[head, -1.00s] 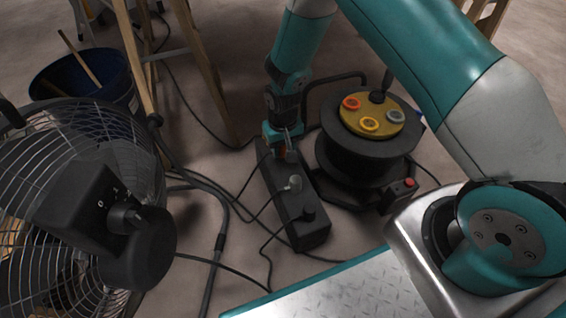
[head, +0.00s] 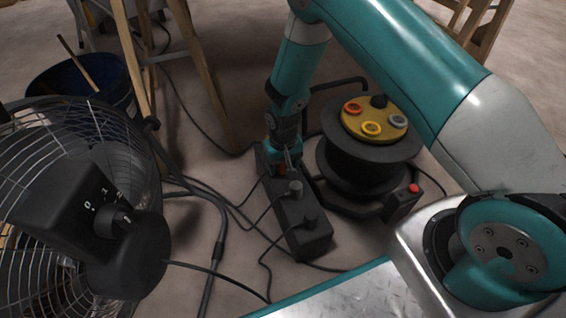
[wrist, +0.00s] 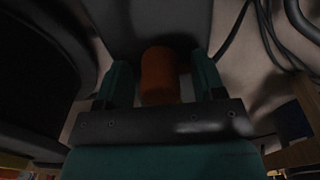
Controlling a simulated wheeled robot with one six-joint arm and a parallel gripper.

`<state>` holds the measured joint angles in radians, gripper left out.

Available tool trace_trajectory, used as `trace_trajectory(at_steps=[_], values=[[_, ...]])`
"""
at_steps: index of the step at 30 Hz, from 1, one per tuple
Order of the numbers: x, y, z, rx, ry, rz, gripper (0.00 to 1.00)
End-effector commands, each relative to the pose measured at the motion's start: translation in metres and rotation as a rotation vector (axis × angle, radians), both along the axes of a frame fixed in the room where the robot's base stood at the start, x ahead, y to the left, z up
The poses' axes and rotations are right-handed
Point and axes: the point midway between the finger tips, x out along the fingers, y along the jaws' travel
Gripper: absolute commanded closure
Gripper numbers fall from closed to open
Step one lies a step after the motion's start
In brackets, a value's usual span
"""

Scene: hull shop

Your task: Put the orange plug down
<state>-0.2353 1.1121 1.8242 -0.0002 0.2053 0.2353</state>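The orange plug (wrist: 159,76) is between the two teal fingers of my gripper (wrist: 164,82) in the wrist view. A narrow gap shows on each side of it, so the gripper looks open around it. In the head view the orange plug (head: 281,168) is a small patch below my gripper (head: 284,160), at the far end of a black power strip (head: 307,242). The strip lies on the floor, with a grey plug (head: 295,188) and a black plug (head: 310,219) on it. The gripper hides how the orange plug meets the strip.
A black cable reel (head: 362,165) with a yellow socket face stands just right of the strip. A caged fan (head: 75,140) fills the left. Cables run over the floor between them. Wooden trestle legs (head: 205,70) and a blue bucket (head: 80,82) stand behind.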

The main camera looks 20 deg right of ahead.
Motion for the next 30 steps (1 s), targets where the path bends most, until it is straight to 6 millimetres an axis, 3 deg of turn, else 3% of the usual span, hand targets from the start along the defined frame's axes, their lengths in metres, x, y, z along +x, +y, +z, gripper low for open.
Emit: trace_trajectory(at_steps=[11,24,30], values=[[0.0,0.0,0.009,0.0,-0.001,0.0,0.36],[0.0,0.0,0.104,0.0,-0.001,0.0,0.36],[0.0,0.0,0.125,0.0,0.0,0.0,0.36]])
